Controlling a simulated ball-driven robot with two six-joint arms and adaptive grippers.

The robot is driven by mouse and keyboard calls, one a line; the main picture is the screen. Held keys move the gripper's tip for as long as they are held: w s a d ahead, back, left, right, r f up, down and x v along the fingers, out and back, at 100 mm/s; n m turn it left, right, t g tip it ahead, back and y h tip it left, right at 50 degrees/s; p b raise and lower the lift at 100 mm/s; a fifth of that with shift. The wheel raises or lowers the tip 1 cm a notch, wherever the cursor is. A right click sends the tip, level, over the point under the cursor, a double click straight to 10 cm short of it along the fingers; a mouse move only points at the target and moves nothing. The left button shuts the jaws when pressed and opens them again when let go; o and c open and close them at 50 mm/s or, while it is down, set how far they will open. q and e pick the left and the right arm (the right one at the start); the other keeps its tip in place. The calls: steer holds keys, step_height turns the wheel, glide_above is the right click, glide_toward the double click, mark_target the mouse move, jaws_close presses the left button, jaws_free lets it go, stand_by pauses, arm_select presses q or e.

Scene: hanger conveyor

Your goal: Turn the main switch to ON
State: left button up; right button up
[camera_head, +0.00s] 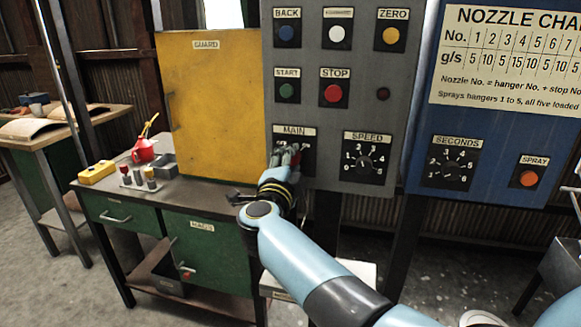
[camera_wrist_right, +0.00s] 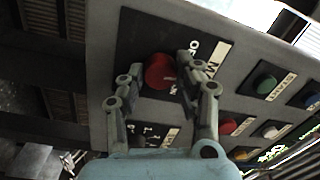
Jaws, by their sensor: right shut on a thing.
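The main switch is a red knob (camera_wrist_right: 159,71) on a dark plate, under the label MAIN (camera_head: 294,131) on the grey control panel. In the head view my right gripper (camera_head: 286,156) is at this plate and covers most of the knob. In the right wrist view the two fingers of the gripper (camera_wrist_right: 160,76) stand on either side of the red knob, shut on it. Part of the position lettering shows beside one finger. I cannot tell which way the knob points. My left gripper is not in view.
The SPEED dial (camera_head: 364,160) is just right of the main switch, with the START button (camera_head: 287,90) and red STOP button (camera_head: 333,93) above. A yellow guard (camera_head: 212,100) stands left, over a green workbench (camera_head: 207,255). A blue panel (camera_head: 490,135) is right.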

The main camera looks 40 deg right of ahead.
mark_target(294, 112)
steer(key=m+b, duration=0.3)
steer(key=m, duration=0.2)
steer(key=m+b, duration=0.3)
steer(key=m, duration=0.2)
steer(key=shift+f+m+h, duration=0.2)
steer(key=shift+m+h, duration=0.1)
steer(key=shift+m, duration=0.1)
steer(key=shift+g, duration=0.3)
steer(key=o, duration=1.1)
steer(key=shift+r, duration=0.1)
steer(key=shift+o, duration=0.2)
steer(key=shift+m, duration=0.3)
step_height(294, 112, up, 9)
steer(key=shift+r, duration=0.5)
